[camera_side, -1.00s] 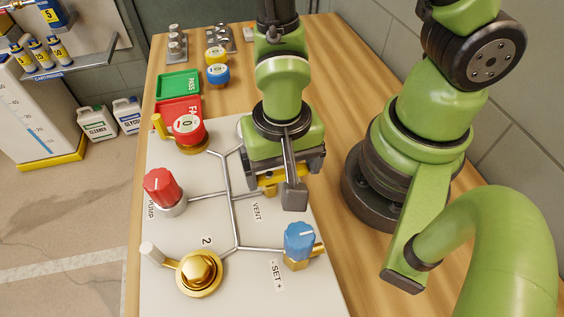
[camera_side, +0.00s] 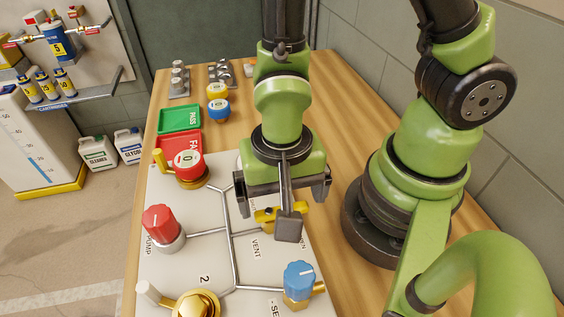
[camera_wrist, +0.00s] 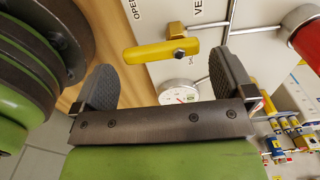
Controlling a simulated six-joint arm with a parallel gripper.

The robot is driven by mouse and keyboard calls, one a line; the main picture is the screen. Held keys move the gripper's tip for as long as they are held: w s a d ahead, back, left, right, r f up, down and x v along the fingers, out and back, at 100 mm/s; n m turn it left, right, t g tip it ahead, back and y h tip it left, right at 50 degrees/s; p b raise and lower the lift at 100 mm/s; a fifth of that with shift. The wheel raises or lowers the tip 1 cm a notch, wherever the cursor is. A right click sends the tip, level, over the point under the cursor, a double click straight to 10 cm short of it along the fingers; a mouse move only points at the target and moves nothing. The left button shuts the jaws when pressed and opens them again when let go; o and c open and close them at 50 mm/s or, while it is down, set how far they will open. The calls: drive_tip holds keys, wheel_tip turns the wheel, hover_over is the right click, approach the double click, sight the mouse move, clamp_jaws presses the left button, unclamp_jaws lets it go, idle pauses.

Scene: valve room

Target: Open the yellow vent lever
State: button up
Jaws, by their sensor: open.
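The yellow vent lever (camera_side: 264,217) is on the white panel beside the VENT label, partly hidden behind a grey block on my wrist. In the wrist view the lever (camera_wrist: 150,53) lies nearly crosswise, with a dark bolt near its right end. An OPEN label (camera_wrist: 136,10) is printed beyond its left end. My gripper (camera_side: 283,190) is above the lever with its two fingers spread wide. In the wrist view my gripper (camera_wrist: 162,72) is open and empty. The lever shows beyond the fingertips, across the gap between them, and no contact is visible.
A red pump knob (camera_side: 160,224), a blue set knob (camera_side: 298,278), a red-topped valve (camera_side: 187,163) and a gold valve (camera_side: 197,304) stand around the lever. Metal pipes (camera_side: 233,250) join them. A round gauge (camera_wrist: 179,92) sits close by the right finger.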

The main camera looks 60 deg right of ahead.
wheel_tip(320, 180, up, 8)
drive_tip(key=shift+f, duration=0.2)
idle(0.3)
drive_tip(key=s+d+r+n+t+y, duration=0.1)
drive_tip(key=d+r+n+t, duration=0.4)
drive_tip(key=r, duration=1)
drive_tip(key=d+t+y, duration=0.1)
drive_tip(key=d+t, duration=0.1)
drive_tip(key=d, duration=0.1)
drive_tip(key=shift+d, duration=0.3)
drive_tip(key=shift+s, duration=0.1)
idle(0.8)
